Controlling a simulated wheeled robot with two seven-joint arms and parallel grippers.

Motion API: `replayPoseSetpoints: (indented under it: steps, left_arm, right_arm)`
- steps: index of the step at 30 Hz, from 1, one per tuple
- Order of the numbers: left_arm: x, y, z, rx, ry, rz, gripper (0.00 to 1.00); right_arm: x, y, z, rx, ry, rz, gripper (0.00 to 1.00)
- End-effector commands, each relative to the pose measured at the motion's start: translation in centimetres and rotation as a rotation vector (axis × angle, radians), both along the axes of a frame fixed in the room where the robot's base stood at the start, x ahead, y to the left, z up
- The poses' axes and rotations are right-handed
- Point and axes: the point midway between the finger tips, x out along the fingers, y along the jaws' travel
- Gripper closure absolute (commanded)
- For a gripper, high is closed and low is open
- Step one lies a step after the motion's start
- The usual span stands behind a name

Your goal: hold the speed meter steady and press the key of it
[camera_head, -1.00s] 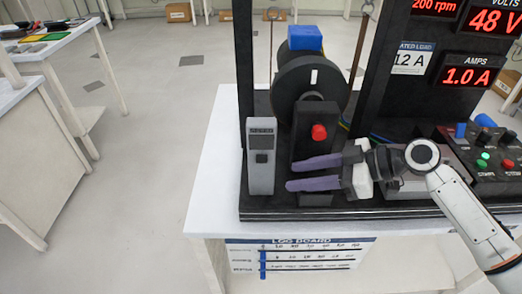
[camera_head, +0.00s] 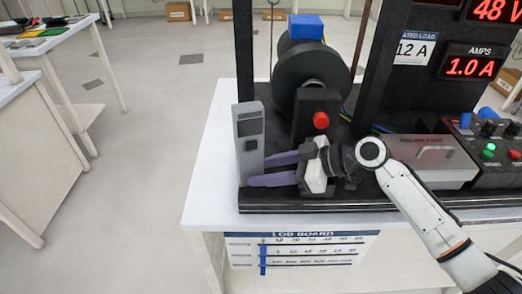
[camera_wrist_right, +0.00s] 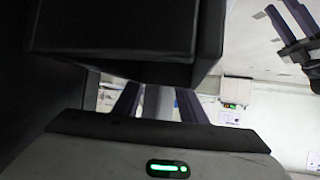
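The speed meter (camera_head: 243,160) is a grey upright box with a dark screen near its top, at the left of the black rig in the head view. It leans slightly left. A small dark mark under the screen may be its key (camera_head: 251,145). My right gripper (camera_head: 258,172) comes from the right, its purple fingers apart at the meter's lower right edge. The near finger passes in front of the meter and the far fingertip is hidden. I cannot tell whether they touch it. My left gripper (camera_wrist_right: 286,22) shows only in the right wrist view, top right, fingers apart.
A black post with a red button (camera_head: 321,120) stands right behind my right gripper. A dark wheel (camera_head: 305,80) is behind it. A control box (camera_head: 490,155) is at the right. The white table (camera_head: 208,185) is bare left of the meter.

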Motion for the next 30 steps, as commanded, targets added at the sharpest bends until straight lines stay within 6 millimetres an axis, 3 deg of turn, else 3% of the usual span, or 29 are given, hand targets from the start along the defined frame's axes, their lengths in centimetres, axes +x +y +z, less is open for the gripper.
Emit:
replayPoseSetpoints:
  steps: [5,11,17,23,30]
  left_arm:
    - [0.18,0.02,0.14,0.0,-0.004,0.001,0.69]
    - [0.23,0.14,0.16,0.0,-0.005,0.003,0.69]
    - [0.24,0.21,0.16,0.002,-0.006,0.005,0.69]
    - [0.17,0.25,0.12,0.001,-0.005,0.005,1.0]
    - [0.0,0.26,0.02,0.001,-0.001,0.006,1.0]
  right_arm:
    - [0.0,0.01,0.02,0.0,0.0,0.0,0.62]
    - [0.0,0.0,0.02,0.0,0.0,0.0,0.84]
    - [0.01,-0.02,0.02,0.0,0.0,0.0,0.87]
    - [0.0,-0.02,0.01,0.0,0.0,0.0,0.87]
    - [0.01,-0.04,0.01,-0.001,0.0,0.0,0.87]
